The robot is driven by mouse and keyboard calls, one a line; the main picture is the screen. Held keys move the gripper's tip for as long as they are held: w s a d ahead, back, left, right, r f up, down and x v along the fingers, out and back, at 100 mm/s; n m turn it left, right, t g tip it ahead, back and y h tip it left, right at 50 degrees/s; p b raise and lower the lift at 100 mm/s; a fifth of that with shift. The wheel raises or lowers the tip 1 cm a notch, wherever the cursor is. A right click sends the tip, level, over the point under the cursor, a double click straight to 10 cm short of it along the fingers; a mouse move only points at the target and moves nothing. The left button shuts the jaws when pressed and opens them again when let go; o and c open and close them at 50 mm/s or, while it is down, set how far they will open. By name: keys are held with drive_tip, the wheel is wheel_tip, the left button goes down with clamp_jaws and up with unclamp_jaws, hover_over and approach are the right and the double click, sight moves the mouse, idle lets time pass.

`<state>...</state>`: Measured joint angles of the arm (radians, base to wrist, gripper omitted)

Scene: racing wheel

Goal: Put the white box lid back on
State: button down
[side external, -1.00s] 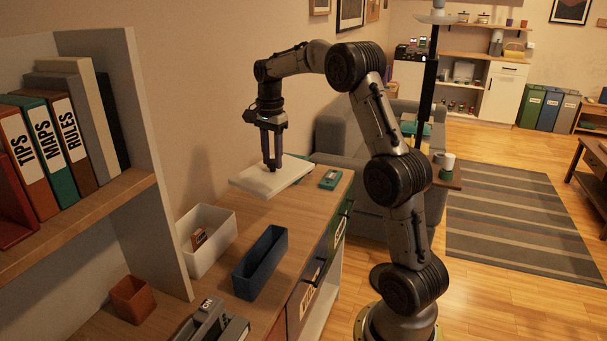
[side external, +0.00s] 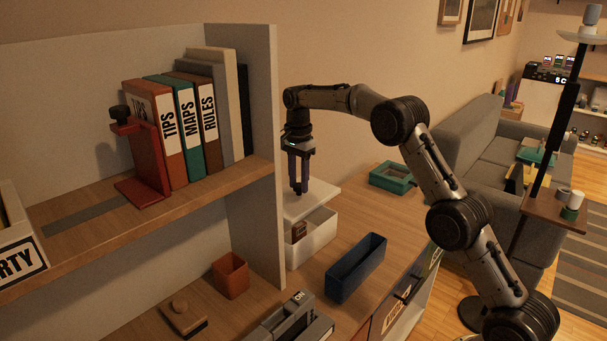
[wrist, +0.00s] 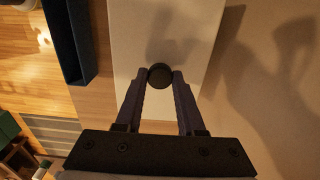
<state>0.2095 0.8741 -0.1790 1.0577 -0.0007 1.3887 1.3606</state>
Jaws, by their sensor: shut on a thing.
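The white lid (side external: 314,199) is a flat slab with a small dark round knob (wrist: 160,76). My gripper (side external: 299,191) is shut on that knob; in the wrist view its fingertips (wrist: 160,80) press it from both sides. The lid (wrist: 165,25) hangs roughly level below my gripper. The white box (side external: 318,241) stands open on the desk beside the shelf's side panel, with a brown item (side external: 299,231) inside. In the side view the lid overlaps the far part of the box's opening. I cannot tell whether they touch. The panel hides part of the box and the lid's left end.
The shelf's tall side panel (side external: 262,150) stands close to the left of my gripper. A dark blue open bin (side external: 357,269) sits right of the box, and a teal tray (side external: 391,178) lies behind. An orange pot (side external: 230,275) stands at the front left. Desk between the bin and tray is clear.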

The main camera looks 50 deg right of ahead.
sight(299, 195)
drive_tip(key=shift+f, duration=2.6)
drive_tip(key=shift+f, duration=0.7)
drive_tip(key=shift+c, duration=2.2)
unclamp_jaws()
drive_tip(key=shift+r, duration=0.1)
